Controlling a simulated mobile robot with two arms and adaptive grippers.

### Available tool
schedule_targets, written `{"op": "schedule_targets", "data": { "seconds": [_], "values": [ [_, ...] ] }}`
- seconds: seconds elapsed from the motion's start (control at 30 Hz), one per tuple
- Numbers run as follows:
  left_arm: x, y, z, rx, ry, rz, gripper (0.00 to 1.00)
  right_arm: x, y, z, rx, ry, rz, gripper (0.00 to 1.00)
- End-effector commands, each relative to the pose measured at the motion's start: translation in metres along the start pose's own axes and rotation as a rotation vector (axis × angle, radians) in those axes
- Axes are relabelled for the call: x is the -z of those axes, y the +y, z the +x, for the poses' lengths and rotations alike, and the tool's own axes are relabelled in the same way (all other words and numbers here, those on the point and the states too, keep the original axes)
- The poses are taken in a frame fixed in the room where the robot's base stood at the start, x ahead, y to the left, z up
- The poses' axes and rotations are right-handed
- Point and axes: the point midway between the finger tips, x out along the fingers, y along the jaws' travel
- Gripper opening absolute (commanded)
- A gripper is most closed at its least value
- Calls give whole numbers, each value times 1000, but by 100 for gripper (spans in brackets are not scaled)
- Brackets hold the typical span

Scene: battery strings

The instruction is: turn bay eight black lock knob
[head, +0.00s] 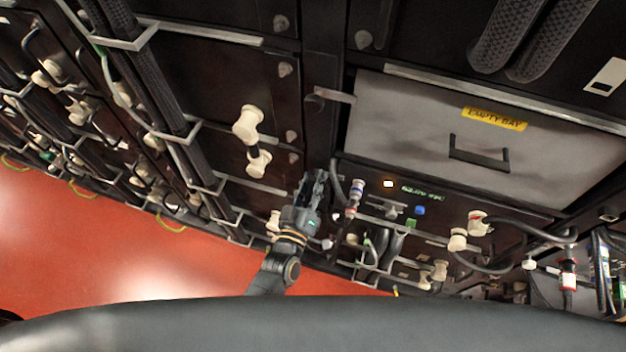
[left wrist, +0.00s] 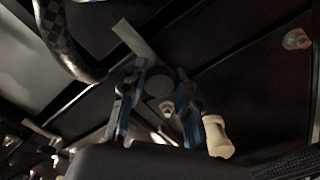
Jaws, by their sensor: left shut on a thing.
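My left gripper (head: 316,177) reaches up to the dark rack front, left of the unit under the grey panel. In the left wrist view its two blue-edged fingers (left wrist: 157,80) stand on either side of a dark round knob (left wrist: 159,84), shut on it. The knob is hardly told from the dark front behind it. In the head view the gripper hides it. I cannot read a bay number here. My right gripper is not in view.
A grey panel (head: 420,135) bears a yellow "EMPTY BAY" label (head: 495,118) and a black handle (head: 478,152). A cable with a blue and red banded plug (head: 354,200) hangs close right of my gripper. Cream connectors (head: 248,124) stand out to the left. Red floor (head: 130,245) is clear.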

Motion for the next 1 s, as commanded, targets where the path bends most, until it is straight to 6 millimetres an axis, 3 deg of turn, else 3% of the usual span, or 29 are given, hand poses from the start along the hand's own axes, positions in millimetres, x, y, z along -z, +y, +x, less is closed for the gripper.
{"op": "schedule_targets", "data": {
  "seconds": [0.7, 0.73, 0.8, 1.0],
  "values": [
    [0, 0, 0, 0, -1, 70, 0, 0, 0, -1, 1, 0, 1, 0],
    [0, 0, 0, 0, -1, 70, 37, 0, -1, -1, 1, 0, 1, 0],
    [0, 0, 0, 0, -1, 70, 51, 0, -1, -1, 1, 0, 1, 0],
    [0, 0, 0, 0, -1, 69, 54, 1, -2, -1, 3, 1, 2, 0]
  ]
}}
